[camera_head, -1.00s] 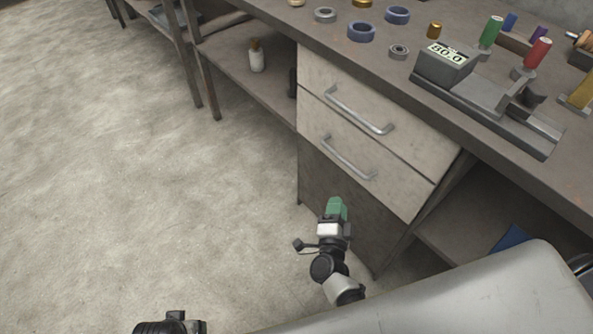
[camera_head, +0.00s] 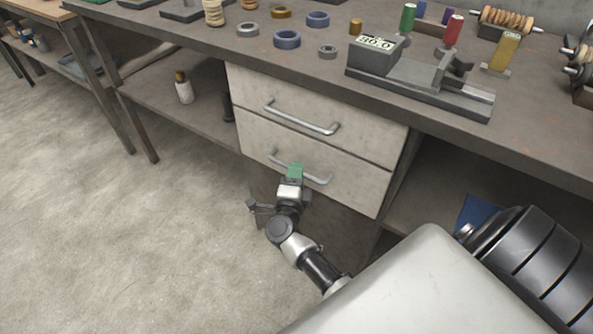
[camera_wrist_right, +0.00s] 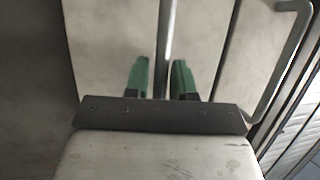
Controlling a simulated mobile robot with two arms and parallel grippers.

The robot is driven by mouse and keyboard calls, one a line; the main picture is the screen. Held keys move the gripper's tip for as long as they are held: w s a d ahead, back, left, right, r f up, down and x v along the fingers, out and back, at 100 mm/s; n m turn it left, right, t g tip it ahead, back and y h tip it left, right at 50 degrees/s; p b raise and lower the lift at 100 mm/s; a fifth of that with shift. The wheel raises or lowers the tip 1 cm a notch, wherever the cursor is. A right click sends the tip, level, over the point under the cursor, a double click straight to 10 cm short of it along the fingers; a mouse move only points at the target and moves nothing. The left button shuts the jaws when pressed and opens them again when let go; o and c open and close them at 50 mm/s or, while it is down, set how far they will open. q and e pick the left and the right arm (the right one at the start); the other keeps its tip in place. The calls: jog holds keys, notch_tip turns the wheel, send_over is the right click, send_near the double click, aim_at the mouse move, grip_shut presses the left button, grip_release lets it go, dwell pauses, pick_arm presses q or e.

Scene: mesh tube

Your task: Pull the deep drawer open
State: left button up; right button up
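Two pale drawers sit one above the other under the workbench, each with a grey bar handle; both are shut. The lower drawer (camera_head: 345,180) looks like the deep one, though I cannot tell for sure. My right gripper (camera_head: 295,168) has green fingers and is at the lower drawer's handle (camera_head: 317,180), covering part of it. In the right wrist view the gripper (camera_wrist_right: 161,75) is open, with a finger on each side of that handle (camera_wrist_right: 164,45) and gaps on both sides. The upper drawer's handle (camera_head: 300,118) is clear. My left gripper is out of view.
The workbench top (camera_head: 190,45) holds rings, spools and a grey device (camera_head: 375,55) with a number display. A white bottle (camera_head: 184,92) stands on the low shelf at left. The floor (camera_head: 120,230) in front of the drawers is clear to the left.

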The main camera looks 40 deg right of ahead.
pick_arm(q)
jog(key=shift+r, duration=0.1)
pick_arm(e)
jog(key=shift+w+d+r, duration=0.1)
jog(key=shift+w+d, duration=0.2)
jog(key=shift+w, duration=0.05)
jog(key=shift+c, duration=0.3)
grip_shut()
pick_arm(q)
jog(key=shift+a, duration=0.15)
